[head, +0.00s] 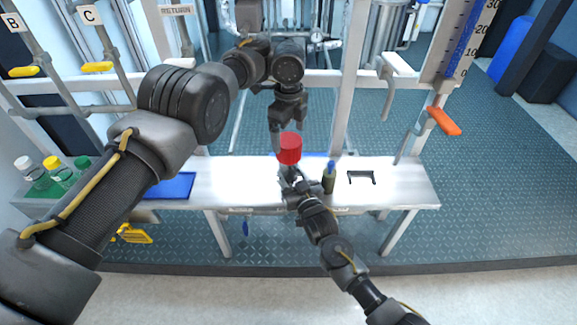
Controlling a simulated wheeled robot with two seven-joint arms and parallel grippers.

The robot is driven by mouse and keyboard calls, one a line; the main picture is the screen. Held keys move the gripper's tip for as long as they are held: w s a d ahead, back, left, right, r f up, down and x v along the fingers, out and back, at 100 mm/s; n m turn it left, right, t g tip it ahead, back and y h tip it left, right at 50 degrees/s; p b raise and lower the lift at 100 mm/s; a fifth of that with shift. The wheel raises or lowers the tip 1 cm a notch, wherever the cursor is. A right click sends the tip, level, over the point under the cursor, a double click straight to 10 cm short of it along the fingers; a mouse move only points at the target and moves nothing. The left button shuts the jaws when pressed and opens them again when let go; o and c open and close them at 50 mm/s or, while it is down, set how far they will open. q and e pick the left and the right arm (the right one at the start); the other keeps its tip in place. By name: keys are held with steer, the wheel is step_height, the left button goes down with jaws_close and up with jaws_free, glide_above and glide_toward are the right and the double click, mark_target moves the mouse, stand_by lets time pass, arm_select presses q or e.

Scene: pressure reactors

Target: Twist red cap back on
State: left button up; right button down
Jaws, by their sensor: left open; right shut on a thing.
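The red cap (289,148) is upright near the middle of the head view, above the white bench. My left gripper (287,130) points down at it from above and is open, with a finger reaching down at the cap's left side. I cannot tell if it touches the cap. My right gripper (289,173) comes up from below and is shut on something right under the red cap. The held thing is mostly hidden by the fingers and the cap, so I cannot tell its shape or how the cap sits on it.
A small dark bottle with a blue top (329,178) stands close right of my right gripper. A black bracket (361,177) lies farther right on the white bench (405,188). A blue mat (170,187) and a rack with several capped bottles (60,172) are at left. Frame posts stand behind.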

arm_select(q)
steer(key=shift+r, duration=0.8)
arm_select(e)
steer(key=shift+f, duration=0.1)
steer(key=c, duration=0.6)
jaws_free()
steer(key=shift+o, duration=0.2)
arm_select(q)
steer(key=shift+r+p, duration=0.5)
arm_select(e)
steer(key=v, duration=1.1)
steer(key=shift+w, duration=0.1)
